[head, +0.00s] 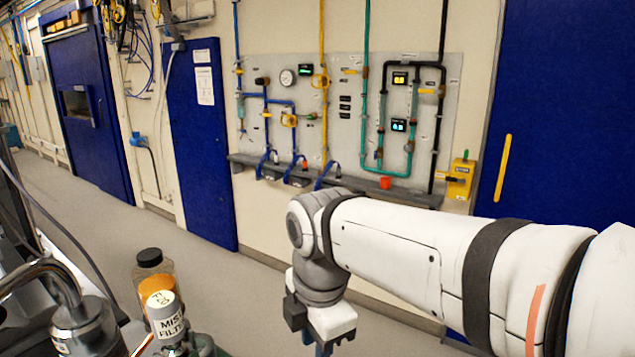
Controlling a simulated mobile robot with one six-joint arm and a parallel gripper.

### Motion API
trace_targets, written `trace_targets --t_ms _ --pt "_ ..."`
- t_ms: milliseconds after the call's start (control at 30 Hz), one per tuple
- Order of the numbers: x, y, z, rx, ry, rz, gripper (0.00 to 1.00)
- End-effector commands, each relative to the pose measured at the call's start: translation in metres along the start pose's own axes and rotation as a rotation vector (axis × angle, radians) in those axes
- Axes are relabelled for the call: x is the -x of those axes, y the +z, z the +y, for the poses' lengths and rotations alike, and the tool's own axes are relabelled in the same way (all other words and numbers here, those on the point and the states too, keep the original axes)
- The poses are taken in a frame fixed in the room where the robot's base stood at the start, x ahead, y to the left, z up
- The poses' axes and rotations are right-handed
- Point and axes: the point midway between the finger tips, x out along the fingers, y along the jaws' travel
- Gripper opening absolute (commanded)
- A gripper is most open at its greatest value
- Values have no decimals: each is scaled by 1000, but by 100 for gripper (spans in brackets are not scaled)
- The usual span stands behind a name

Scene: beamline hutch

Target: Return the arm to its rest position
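My arm reaches in from the right edge of the head view, roughly level, and bends down at its wrist. My gripper (322,346) hangs below the wrist at the bottom edge of the picture and points down. Only its upper part shows. Its fingertips are cut off by the frame, so I cannot tell whether it is open or holds anything.
At the lower left stand a brown bottle with a black cap (150,272), a labelled canister (166,318) and metal piping (50,275). Behind the arm, a wall panel (345,120) carries pipes and gauges above a grey ledge (240,162). Open floor (120,225) lies left.

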Motion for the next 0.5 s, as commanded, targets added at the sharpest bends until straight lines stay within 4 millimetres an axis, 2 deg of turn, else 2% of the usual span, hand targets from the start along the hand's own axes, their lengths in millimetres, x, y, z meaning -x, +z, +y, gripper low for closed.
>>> trace_targets --t_ms 33,200,500 --pt "-5 14 -8 -153 10 -4 28" --pt "-24 51 -37 -701 48 -11 28" --pt "-56 99 -93 -1621 131 6 28"
